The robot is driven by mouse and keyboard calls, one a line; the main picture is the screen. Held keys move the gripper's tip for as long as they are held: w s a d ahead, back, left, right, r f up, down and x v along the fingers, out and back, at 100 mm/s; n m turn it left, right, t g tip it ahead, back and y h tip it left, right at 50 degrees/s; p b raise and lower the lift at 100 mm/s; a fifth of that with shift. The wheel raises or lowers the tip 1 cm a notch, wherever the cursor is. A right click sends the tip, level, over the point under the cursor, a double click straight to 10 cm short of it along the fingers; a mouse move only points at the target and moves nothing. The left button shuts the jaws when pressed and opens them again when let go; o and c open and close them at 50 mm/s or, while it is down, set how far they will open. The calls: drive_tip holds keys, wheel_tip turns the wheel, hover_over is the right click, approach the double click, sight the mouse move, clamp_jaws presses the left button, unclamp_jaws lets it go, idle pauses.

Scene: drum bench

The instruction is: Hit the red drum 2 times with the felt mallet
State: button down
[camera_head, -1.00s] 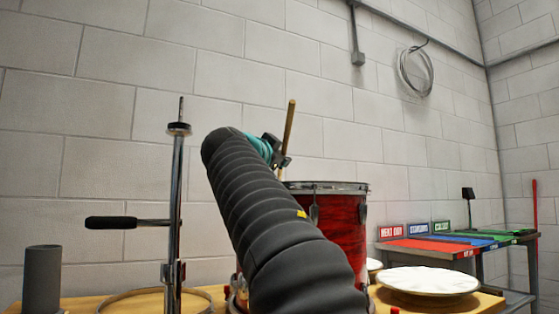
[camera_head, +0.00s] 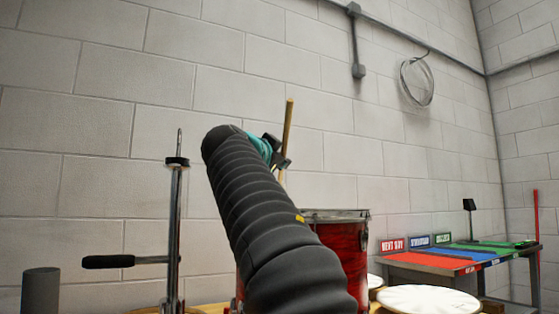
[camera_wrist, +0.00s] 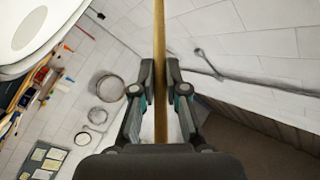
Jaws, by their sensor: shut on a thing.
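The red drum (camera_head: 340,244) stands upright in the head view, its left side hidden behind my arm. My gripper (camera_head: 277,153) is above and left of its metal rim, apart from it. The gripper is shut on a wooden stick, the mallet's handle (camera_head: 288,122), which stands nearly upright with a slight tilt. In the wrist view the handle (camera_wrist: 159,35) runs straight up between the two fingers (camera_wrist: 160,78). The felt head shows in neither view.
A chrome stand (camera_head: 174,235) with a black-gripped side bar (camera_head: 108,261) stands left of my arm. A grey cylinder (camera_head: 41,290) is at far left. A pale round pad (camera_head: 428,300) lies right of the drum. A table with coloured panels (camera_head: 432,262) stands at right.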

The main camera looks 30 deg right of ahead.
drive_tip(key=shift+r, duration=0.1)
wheel_tip(320, 180, down, 6)
drive_tip(key=b, duration=0.6)
wheel_tip(320, 180, up, 7)
drive_tip(key=p, duration=0.5)
drive_tip(key=shift+p, duration=0.3)
drive_tip(key=shift+b, duration=0.45)
wheel_tip(320, 180, up, 4)
drive_tip(key=m+t+h+b, duration=0.1)
drive_tip(key=m+h+b, duration=0.2)
drive_tip(key=h+b, duration=0.1)
drive_tip(key=shift+t, duration=0.4)
